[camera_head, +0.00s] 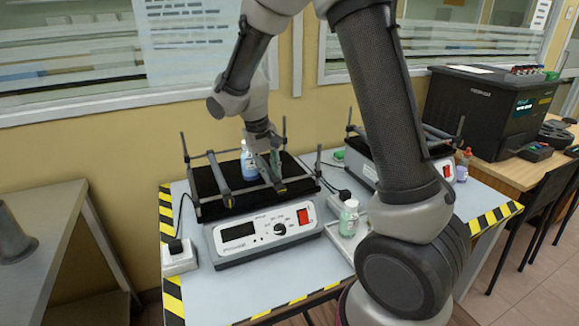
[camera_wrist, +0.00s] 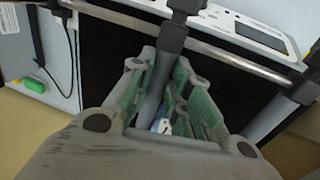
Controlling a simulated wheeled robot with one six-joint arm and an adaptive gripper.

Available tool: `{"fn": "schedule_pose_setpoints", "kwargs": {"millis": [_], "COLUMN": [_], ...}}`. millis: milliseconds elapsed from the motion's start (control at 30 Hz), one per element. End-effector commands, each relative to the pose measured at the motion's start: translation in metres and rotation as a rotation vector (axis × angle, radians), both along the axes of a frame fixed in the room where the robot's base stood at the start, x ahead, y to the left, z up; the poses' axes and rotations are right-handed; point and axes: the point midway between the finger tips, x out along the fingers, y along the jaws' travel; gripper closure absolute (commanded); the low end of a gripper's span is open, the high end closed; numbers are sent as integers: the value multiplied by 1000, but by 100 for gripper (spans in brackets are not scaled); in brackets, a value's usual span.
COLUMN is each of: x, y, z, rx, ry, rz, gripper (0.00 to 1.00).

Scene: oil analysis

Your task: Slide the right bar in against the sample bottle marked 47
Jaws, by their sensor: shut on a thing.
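The sample bottle (camera_head: 249,166), with blue liquid and a white label, stands on the black shaker platform (camera_head: 210,208) between two dark bars. Its number is not readable. In the wrist view only a small blue and white piece of the bottle (camera_wrist: 162,125) shows between the fingers. The right bar (camera_head: 280,187) is beside the bottle on its right; I cannot tell whether they touch. My gripper (camera_head: 270,165) points down, shut on this bar, which also shows between the green-padded fingers (camera_wrist: 168,95) in the wrist view. The left bar (camera_head: 219,180) lies left of the bottle, with a gap.
The shaker's front panel (camera_head: 265,232) has a display, a knob and a red switch. Upright posts and metal rails surround the platform. A greenish bottle (camera_head: 349,217) stands on a tray to the right. A second shaker (camera_head: 361,165) is behind my arm. A power socket (camera_head: 179,258) sits at left.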

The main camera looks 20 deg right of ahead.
Motion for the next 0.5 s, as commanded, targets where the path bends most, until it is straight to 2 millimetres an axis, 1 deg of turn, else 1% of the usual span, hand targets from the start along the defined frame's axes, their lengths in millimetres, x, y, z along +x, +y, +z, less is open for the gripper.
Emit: {"fn": "schedule_pose_setpoints", "kwargs": {"millis": [33, 200, 333, 500], "x": [1, 0, 1, 1], "y": [13, 43, 57, 63], "z": [0, 0, 1, 1], "rx": [1, 0, 1, 1], "ry": [-2, -1, -3, -2], "rz": [5, 3, 2, -1], "gripper": [100, 100, 100, 100]}}
